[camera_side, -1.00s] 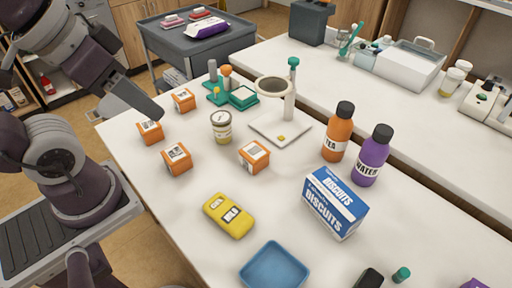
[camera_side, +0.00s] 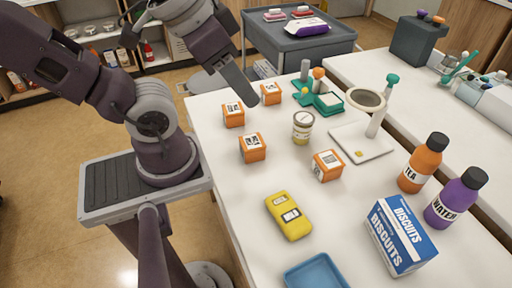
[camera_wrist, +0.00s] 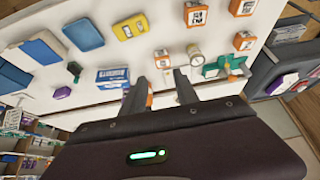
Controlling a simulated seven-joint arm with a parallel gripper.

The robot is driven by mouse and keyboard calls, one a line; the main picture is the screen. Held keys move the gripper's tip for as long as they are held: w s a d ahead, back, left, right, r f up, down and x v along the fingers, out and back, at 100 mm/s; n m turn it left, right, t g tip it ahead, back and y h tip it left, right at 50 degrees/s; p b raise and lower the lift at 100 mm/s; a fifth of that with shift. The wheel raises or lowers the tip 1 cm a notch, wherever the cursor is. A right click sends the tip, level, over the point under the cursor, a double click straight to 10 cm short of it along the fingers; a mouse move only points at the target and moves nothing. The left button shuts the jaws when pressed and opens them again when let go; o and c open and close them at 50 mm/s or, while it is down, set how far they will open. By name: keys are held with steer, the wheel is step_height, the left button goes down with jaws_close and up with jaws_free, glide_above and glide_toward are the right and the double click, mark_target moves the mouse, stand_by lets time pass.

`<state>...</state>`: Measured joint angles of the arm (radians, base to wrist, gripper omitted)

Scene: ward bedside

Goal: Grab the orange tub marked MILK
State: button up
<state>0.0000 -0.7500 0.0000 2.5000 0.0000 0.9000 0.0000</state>
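Several orange tubs with white labels stand on the white table. In the side view, one is at the back (camera_side: 271,93), one at the left (camera_side: 233,115), one nearer the front (camera_side: 252,147) and one to the right (camera_side: 327,165). Their label marks are too small to read, so I cannot tell which is marked MILK. My gripper (camera_side: 248,98) is above the table by the back and left tubs in the side view. In the wrist view, my gripper (camera_wrist: 161,92) has its fingers apart with nothing held; an orange tub (camera_wrist: 162,59) shows beyond the gap.
A jar (camera_side: 303,127) stands among the tubs, near a green stand (camera_side: 327,102) and a white stand with a ring (camera_side: 361,143). A yellow device (camera_side: 288,215), a biscuits box (camera_side: 400,235), a TEA bottle (camera_side: 423,162) and a WATER bottle (camera_side: 456,197) are nearer the front.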

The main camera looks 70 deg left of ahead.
stand_by(0.4)
steer(key=o, duration=1)
steer(key=m+g+y, duration=0.6)
steer(key=m+g, duration=0.1)
steer(key=m, duration=0.1)
glide_toward(252, 149)
step_height(252, 149, up, 6)
steer(key=s+d, duration=0.2)
steer(key=d, duration=0.1)
steer(key=a+f+m+y, duration=0.1)
steer(key=f+m+y, duration=0.1)
steer(key=f+m, duration=0.1)
steer(key=w+a+f+m+t+y, duration=0.1)
steer(key=f+m+y, duration=0.2)
steer(key=f, duration=0.3)
steer(key=a+f+m+t+y, duration=0.1)
steer(key=a+f+m+y, duration=0.1)
steer(key=f+m, duration=0.2)
steer(key=shift+w+f, duration=0.25)
steer(key=shift+f, duration=0.5)
steer(key=shift+a+f+m, duration=0.1)
steer(key=shift+f+m, duration=0.2)
steer(key=shift+m, duration=0.1)
steer(key=x, duration=0.7)
steer(key=shift+w+r, duration=0.1)
steer(key=shift+r, duration=0.1)
